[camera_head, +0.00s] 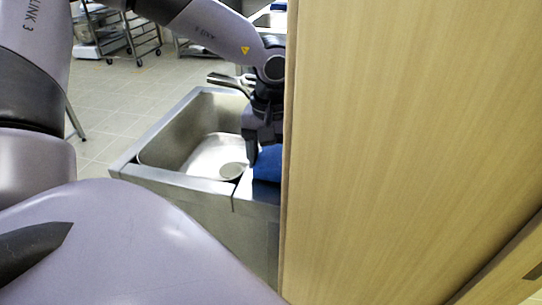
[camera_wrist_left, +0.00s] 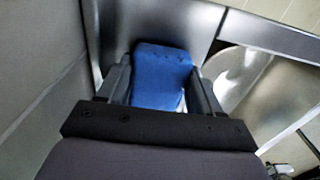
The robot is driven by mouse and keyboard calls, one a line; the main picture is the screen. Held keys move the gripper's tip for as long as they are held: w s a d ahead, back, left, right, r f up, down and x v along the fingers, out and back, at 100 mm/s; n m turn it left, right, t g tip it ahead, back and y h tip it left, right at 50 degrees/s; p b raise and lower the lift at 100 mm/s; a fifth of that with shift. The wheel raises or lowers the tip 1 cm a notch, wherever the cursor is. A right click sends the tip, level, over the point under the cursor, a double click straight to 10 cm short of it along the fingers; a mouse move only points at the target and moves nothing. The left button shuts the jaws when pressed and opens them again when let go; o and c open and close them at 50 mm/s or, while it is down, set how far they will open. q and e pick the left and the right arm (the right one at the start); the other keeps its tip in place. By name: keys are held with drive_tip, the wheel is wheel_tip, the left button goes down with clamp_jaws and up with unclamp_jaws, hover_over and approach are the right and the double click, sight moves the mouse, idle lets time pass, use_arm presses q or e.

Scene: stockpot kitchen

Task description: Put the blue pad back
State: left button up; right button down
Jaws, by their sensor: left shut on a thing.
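The blue pad (camera_head: 268,164) shows in the head view at the right edge of the steel sink unit, partly hidden by my left gripper (camera_head: 262,150) and by the wooden panel. In the left wrist view the blue pad (camera_wrist_left: 161,76) sits between the two fingers of my left gripper (camera_wrist_left: 160,88), which is shut on it. The pad is over or on the steel surface beside the sink; I cannot tell whether it touches that surface. My right gripper is not in view.
The steel sink (camera_head: 195,140) with its basin and tap (camera_head: 230,82) lies left of the gripper. A large wooden panel (camera_head: 400,130) fills the right side and blocks the view there. Wire racks (camera_head: 115,35) stand at the back on the open tiled floor (camera_head: 110,95).

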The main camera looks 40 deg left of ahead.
sight(271, 162)
use_arm(q)
drive_tip(key=shift+f, duration=0.3)
drive_tip(key=o, duration=0.7)
drive_tip(key=shift+o, duration=0.2)
drive_tip(key=shift+r, duration=0.1)
wheel_tip(271, 162, up, 12)
drive_tip(key=p, duration=0.1)
